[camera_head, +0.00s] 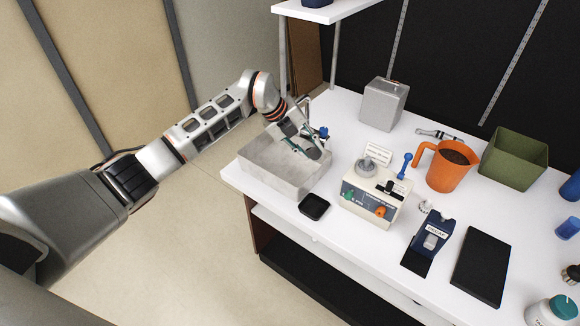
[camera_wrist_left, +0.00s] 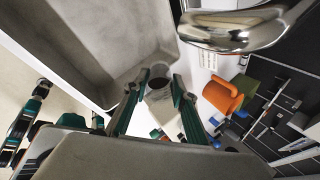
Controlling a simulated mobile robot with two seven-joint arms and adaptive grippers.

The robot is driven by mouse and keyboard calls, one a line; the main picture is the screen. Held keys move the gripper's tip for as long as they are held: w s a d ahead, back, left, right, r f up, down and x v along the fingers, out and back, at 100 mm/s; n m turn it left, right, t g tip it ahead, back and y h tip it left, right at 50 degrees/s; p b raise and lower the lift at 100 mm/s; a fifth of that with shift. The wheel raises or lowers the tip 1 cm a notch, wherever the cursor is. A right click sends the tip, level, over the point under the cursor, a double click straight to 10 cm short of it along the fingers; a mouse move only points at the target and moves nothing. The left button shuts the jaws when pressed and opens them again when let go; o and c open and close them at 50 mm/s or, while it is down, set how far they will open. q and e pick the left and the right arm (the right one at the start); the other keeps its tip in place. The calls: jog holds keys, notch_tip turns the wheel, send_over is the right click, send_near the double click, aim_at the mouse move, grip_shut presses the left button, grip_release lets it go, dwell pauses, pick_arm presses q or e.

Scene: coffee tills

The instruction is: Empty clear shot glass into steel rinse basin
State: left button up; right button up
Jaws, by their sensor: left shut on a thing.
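My left gripper (camera_head: 309,150) is over the right part of the steel rinse basin (camera_head: 262,176), which stands at the left end of the white counter. In the left wrist view, the fingers (camera_wrist_left: 160,84) are shut on the clear shot glass (camera_wrist_left: 158,92). Something dark shows inside the glass. The grey inner walls of the basin (camera_wrist_left: 115,45) fill the upper left of that view. In the head view the gripper hides the glass and I cannot make it out. My right gripper is not in view.
A chrome tap (camera_wrist_left: 240,30) is close to the gripper in the wrist view. Right of the basin are a small black tray (camera_head: 314,207), a cream machine (camera_head: 372,200), a grey metal box (camera_head: 383,104), an orange jug (camera_head: 449,172) and a green bin (camera_head: 511,158).

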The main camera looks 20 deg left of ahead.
pick_arm(q)
jog(key=shift+s+a+f+t+h, duration=0.25)
jog(key=shift+a+f+t+h, duration=0.05)
jog(key=shift+f+h, duration=0.1)
jog(key=shift+a, duration=0.1)
jog(key=shift+s+a+t+h+b, duration=0.1)
jog(key=shift+s+t+h+b, duration=0.05)
jog(key=shift+t+h+b, duration=0.3)
jog(key=shift+h+b, duration=0.35)
jog(key=shift+b, duration=0.15)
jog(key=shift+f+t+b, duration=0.25)
jog(key=shift+f+b, duration=0.2)
jog(key=shift+b, duration=0.8)
jog(key=shift+r+h, duration=0.15)
jog(key=shift+h, duration=0.15)
jog(key=shift+b, duration=0.35)
jog(key=shift+r, duration=0.3)
jog(key=shift+f+h+b, duration=0.3)
jog(key=shift+f+b, duration=0.05)
jog(key=shift+b, duration=0.2)
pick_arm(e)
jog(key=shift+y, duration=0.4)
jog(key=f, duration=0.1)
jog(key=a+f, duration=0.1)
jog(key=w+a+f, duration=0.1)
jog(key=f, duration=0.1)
pick_arm(q)
jog(key=shift+t, duration=0.3)
